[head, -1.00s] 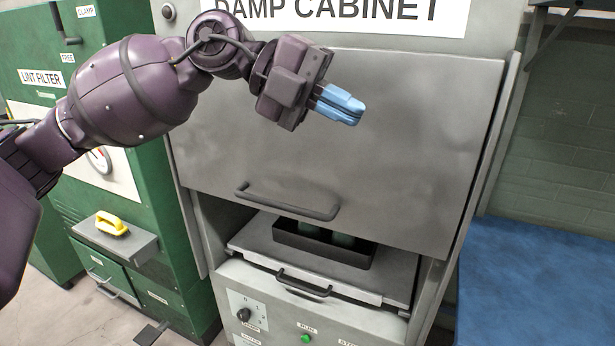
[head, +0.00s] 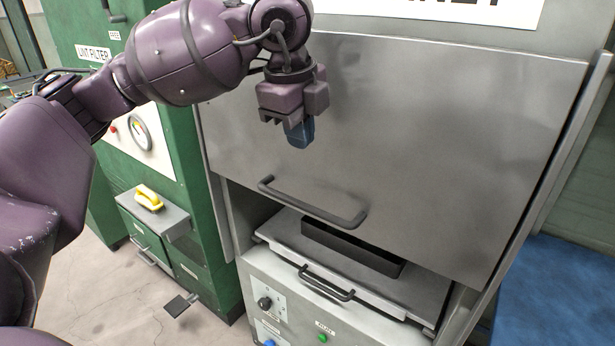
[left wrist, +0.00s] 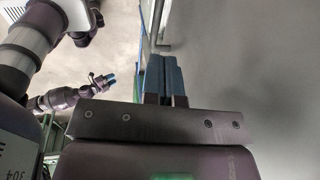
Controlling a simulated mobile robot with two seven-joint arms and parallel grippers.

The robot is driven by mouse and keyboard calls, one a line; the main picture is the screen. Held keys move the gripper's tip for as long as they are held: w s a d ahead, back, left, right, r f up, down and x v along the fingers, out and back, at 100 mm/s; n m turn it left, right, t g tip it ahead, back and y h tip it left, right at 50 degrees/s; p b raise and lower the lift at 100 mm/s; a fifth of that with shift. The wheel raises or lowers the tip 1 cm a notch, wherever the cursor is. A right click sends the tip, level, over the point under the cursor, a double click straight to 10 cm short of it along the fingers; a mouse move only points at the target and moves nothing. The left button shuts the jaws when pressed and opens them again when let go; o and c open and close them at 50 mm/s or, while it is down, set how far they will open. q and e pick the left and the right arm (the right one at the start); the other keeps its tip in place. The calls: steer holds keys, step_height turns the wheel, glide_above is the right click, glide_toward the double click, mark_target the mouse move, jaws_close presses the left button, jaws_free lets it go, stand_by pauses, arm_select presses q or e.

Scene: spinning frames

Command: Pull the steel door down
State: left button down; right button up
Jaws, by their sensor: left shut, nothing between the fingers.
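The steel door (head: 420,140) is a large grey panel on the damp cabinet, partly raised, with an opening below its lower edge. Its dark bar handle (head: 312,205) is fixed near that edge. In the left wrist view the grey door surface (left wrist: 255,60) fills the right side. My left gripper (head: 300,136) has blue fingers pointing down, above the handle and apart from it, in front of the door. Its fingers (left wrist: 165,75) are together and empty in the left wrist view. My right gripper is not in the head view; an arm with blue fingertips (left wrist: 110,78) shows small in the wrist view.
Below the door, a tray shelf (head: 290,238) with its own handle (head: 326,284) holds a dark bin (head: 350,248). A green lint filter machine (head: 170,170) with a yellow-handled box stands at left. A blue surface (head: 560,290) is at right.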

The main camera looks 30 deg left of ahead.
mark_target(311, 206)
arm_select(q)
steer(key=f, duration=0.4)
steer(key=w+f+p, duration=0.1)
steer(key=f, duration=0.3)
steer(key=w+f, duration=0.1)
steer(key=f, duration=0.3)
steer(key=shift+w+d+f, duration=0.1)
steer(key=shift+w+f, duration=0.05)
steer(key=shift+w, duration=0.05)
steer(key=shift+f+p, duration=0.35)
steer(key=shift+f, duration=0.15)
steer(key=shift+w+f, duration=0.1)
arm_select(e)
steer(key=shift+s+r, duration=0.2)
steer(key=shift+r, duration=0.45)
